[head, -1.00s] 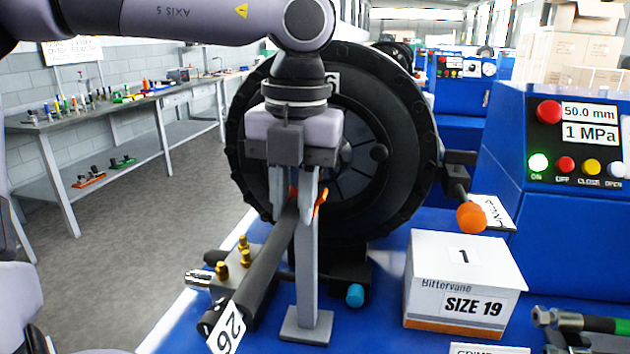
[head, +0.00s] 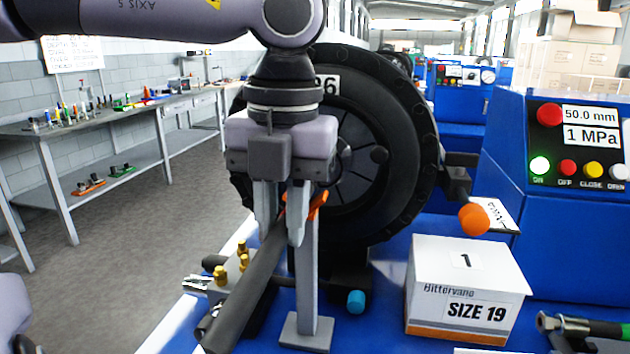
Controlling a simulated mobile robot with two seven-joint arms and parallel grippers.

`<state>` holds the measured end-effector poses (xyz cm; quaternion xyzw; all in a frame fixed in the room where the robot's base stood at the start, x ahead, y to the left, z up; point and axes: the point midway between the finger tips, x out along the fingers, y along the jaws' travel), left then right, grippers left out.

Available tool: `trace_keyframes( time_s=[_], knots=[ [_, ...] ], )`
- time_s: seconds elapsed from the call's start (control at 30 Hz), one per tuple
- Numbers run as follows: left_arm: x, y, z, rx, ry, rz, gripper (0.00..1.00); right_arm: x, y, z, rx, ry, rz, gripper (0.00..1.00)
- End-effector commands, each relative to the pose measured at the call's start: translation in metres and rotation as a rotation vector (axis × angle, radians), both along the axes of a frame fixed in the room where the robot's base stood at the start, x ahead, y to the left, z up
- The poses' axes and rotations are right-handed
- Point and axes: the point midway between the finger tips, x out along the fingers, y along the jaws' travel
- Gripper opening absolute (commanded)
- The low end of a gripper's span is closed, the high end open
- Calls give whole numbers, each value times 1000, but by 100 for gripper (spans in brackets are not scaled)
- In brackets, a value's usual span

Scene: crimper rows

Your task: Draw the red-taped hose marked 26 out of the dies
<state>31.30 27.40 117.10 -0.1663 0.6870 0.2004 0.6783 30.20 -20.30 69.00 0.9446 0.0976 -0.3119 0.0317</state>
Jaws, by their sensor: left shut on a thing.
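My left gripper (head: 280,222) points down in front of the big black round die head (head: 385,165), with its fingers shut on the dark hose (head: 252,290). The hose slants from the fingers toward the lower left and runs out of the bottom of the view. An orange-red band (head: 318,205) shows right beside the fingers; I cannot tell if it is the hose's tape. The hose's number tag is almost wholly out of view. My right gripper is not in view.
A grey stand (head: 307,290) rises right beside the hose. A white box marked SIZE 19 (head: 466,285) sits to the right on the blue bench. Brass fittings (head: 241,255) lie left of the hose. The blue control panel (head: 575,150) stands at the right.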

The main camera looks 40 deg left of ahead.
Motion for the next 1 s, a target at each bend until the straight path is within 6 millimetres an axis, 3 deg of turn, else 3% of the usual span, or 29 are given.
trace_keyframes(
  time_s=[1.0],
  knots=[
    [1, 0, 54, 0, -4, 0, 0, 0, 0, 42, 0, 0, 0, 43]
  ],
)
